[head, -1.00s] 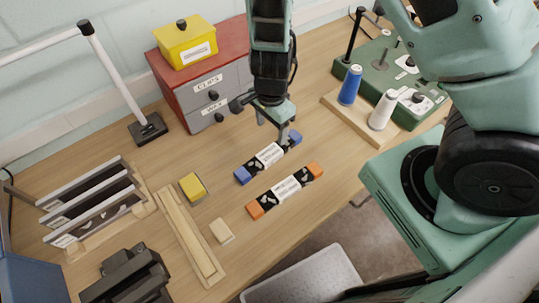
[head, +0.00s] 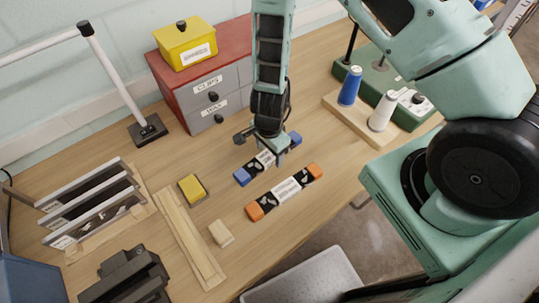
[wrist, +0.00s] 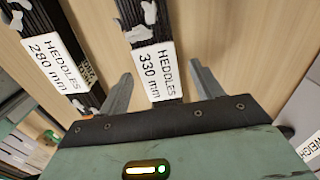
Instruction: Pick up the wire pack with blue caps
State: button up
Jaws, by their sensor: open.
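The wire pack with blue caps (head: 262,161) lies flat on the wooden table, with a white label on its black body. My gripper (head: 276,154) is open just above it and partly hides its middle and right part. In the wrist view, a pack labelled "HEDDLES 330 mm" (wrist: 158,72) runs between my open gripper's two fingers (wrist: 160,78); its caps are out of that view. I cannot tell whether the fingers touch it. The orange-capped pack (head: 286,191) lies nearly parallel in front; a "HEDDLES 280 mm" pack (wrist: 55,65) is left in the wrist view.
A yellow block (head: 192,188) and a pale wooden block (head: 221,233) lie to the left. The drawer unit (head: 218,88) stands behind with a yellow box (head: 186,43) on it. A spool board (head: 366,119) is at the right. Slotted racks (head: 95,205) stand at the left.

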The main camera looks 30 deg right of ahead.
jog(key=shift+c, duration=0.3)
jog(key=c, duration=1.3)
